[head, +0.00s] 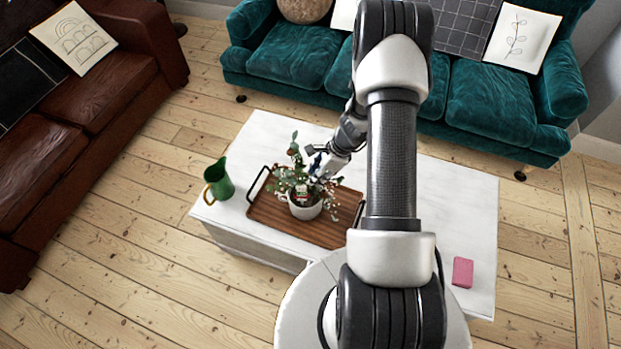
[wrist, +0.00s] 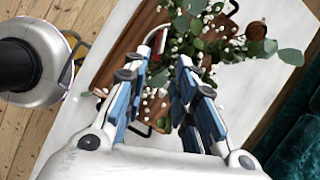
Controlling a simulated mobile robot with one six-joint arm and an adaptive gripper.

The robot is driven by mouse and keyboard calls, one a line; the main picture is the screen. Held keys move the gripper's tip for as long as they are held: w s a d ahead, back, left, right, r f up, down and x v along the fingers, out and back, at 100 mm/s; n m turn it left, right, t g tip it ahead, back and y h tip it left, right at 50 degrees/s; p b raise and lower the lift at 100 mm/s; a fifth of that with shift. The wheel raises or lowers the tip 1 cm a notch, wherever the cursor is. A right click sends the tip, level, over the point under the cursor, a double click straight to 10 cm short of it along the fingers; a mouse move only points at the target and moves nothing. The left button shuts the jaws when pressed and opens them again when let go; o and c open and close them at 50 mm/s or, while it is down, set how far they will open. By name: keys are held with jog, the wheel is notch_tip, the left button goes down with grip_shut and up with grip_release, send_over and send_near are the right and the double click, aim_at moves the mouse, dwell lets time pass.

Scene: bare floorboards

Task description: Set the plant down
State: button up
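The plant (head: 298,178), leafy green with small white flowers, is in a white pot (head: 305,208). The pot appears upright over the wooden tray (head: 265,213), near its middle; whether its base touches the tray is hard to tell. My gripper (head: 322,172) is at the plant's upper right side, among or just behind its leaves. In the wrist view my gripper (wrist: 167,60) has its two fingers apart, with flowers and tray showing in the gap. The foliage (wrist: 215,40) spreads beyond the fingertips. The pot is not clearly visible there.
The tray lies on a white table (head: 460,205). A green jug (head: 220,180) stands at the table's left end, and a pink block (head: 462,272) lies at the right front. A teal sofa (head: 290,60) is behind and a brown sofa (head: 80,120) at left.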

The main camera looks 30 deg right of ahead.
jog(key=s+a+r+n, duration=0.1)
jog(key=a+r+n, duration=0.3)
jog(key=r, duration=0.6)
jog(key=a+r+n, duration=0.4)
jog(key=r, duration=0.5)
jog(key=s+a+r+n, duration=0.1)
jog(key=a+r+n, duration=0.35)
jog(key=r, duration=0.55)
jog(key=s+a+r+n+t+h, duration=0.1)
jog(key=s+a+r+n+h, duration=0.1)
jog(key=s+r+n, duration=0.3)
jog(key=s+a+r+n+t+h, duration=0.1)
jog(key=s+r+n, duration=0.5)
jog(key=s, duration=0.7)
jog(key=shift+a+r+n+h, duration=0.15)
jog(key=shift+a+n+h, duration=0.3)
jog(key=shift+a, duration=0.4)
jog(key=shift+s, duration=0.1)
